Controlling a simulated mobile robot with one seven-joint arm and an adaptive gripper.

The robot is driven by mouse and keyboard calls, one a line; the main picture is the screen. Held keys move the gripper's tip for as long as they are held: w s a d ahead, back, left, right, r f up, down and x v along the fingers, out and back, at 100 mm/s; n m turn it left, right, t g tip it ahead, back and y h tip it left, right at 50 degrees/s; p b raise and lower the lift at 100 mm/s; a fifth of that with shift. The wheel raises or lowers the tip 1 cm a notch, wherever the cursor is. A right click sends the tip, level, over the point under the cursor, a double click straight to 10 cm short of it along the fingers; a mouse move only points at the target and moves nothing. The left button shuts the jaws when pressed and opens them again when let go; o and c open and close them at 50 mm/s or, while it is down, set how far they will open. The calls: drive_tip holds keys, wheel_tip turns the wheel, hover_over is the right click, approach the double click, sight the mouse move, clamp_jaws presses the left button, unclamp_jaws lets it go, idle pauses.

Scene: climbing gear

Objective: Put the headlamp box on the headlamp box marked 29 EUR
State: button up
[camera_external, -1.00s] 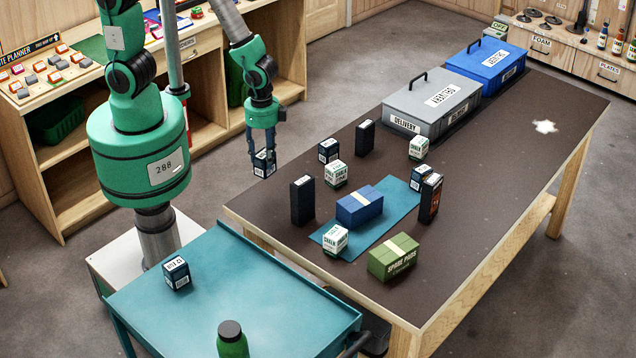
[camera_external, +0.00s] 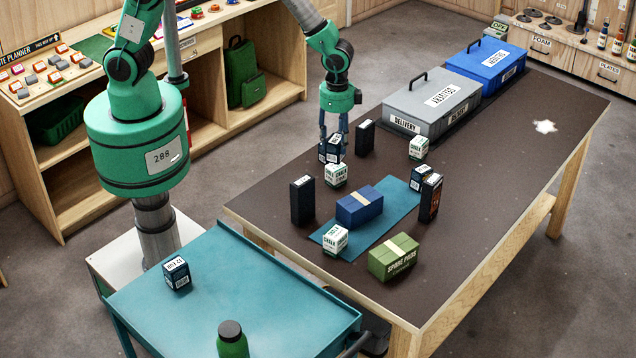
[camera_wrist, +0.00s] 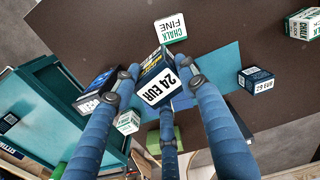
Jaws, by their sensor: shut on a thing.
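In the external view the gripper is over the left rear of the brown table, where a headlamp box (camera_external: 330,150) shows below the fingers; held and standing boxes are hard to separate there. One more headlamp box (camera_external: 176,273) stands on the teal cart.
Near the gripper stand a tall dark box (camera_external: 365,138), another tall dark box (camera_external: 302,200) and a chalk box (camera_external: 336,175). A blue box (camera_external: 359,207) lies on the mat. A grey delivery crate (camera_external: 432,108) stands behind. The table's right side is clear.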

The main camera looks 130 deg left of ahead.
drive_tip(key=w+a+p, duration=0.1)
drive_tip(key=w+a, duration=0.2)
drive_tip(key=a, duration=0.2)
drive_tip(key=w+a+n+p, duration=0.1)
drive_tip(key=w+a, duration=0.1)
drive_tip(key=a, duration=0.4)
drive_tip(key=shift+w+a, duration=0.2)
drive_tip(key=shift+w, duration=0.2)
drive_tip(key=shift+w+a, duration=0.1)
drive_tip(key=p, duration=0.1)
hover_over(422, 169)
drive_tip(key=shift+a+f, duration=0.1)
drive_tip(key=shift+f, duration=0.6)
drive_tip(key=shift+f, duration=1.75)
drive_tip(key=shift+f, duration=0.4)
drive_tip(key=o, duration=1.2)
